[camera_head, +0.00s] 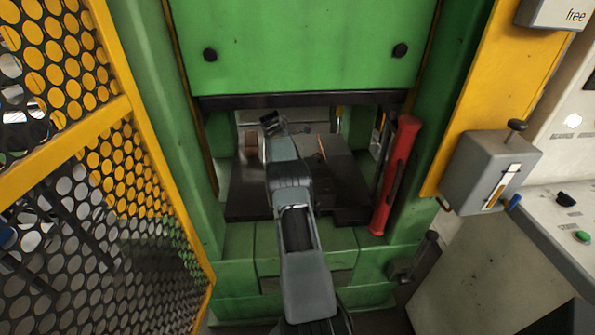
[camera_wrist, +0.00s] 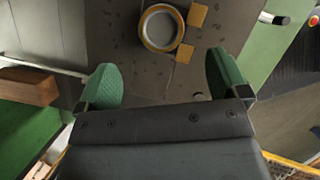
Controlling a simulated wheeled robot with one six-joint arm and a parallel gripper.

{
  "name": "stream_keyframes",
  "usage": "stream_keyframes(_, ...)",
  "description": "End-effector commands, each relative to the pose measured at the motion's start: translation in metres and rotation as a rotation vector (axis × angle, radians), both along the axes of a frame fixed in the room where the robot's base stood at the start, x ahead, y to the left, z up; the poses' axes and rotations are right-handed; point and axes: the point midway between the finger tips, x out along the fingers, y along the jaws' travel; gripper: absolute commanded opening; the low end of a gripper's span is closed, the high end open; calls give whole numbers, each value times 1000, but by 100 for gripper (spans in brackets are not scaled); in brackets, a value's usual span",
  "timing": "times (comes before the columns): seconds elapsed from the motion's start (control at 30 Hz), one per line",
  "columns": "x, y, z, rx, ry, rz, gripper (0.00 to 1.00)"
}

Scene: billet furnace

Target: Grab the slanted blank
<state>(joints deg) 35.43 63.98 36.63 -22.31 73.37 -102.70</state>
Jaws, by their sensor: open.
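A brown-orange block (camera_wrist: 28,84), which looks like the blank, lies at the left edge of the wrist view and is partly cut off by the frame. It sits tilted beside a green surface and a pale panel. My gripper (camera_wrist: 164,82) has its two green-padded fingers spread wide, with nothing between them. The block is to the left of the left finger, apart from it. In the head view my arm reaches into the opening of the green press, and my gripper (camera_head: 272,123) is near its back. A small brown patch left of my arm may be the block; I cannot be sure.
A dark bed plate (camera_head: 245,200) lies inside the press, below the raised green ram (camera_head: 300,45). A red cylinder (camera_head: 397,175) stands at the right of the opening. A yellow mesh guard (camera_head: 95,120) is on the left. A yellow-white ring (camera_wrist: 160,27) lies beyond my fingers.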

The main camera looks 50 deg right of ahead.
Motion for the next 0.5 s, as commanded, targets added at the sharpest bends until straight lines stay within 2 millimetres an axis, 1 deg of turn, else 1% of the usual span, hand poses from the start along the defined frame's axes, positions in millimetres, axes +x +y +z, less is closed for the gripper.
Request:
stream_keyframes(0.1, -2, -4, -9, 0, 0, -2, 93)
stream_keyframes(0.37, -4, -10, -19, 0, 0, -4, 93)
stream_keyframes(0.5, -6, -14, -35, 1, 2, -4, 93)
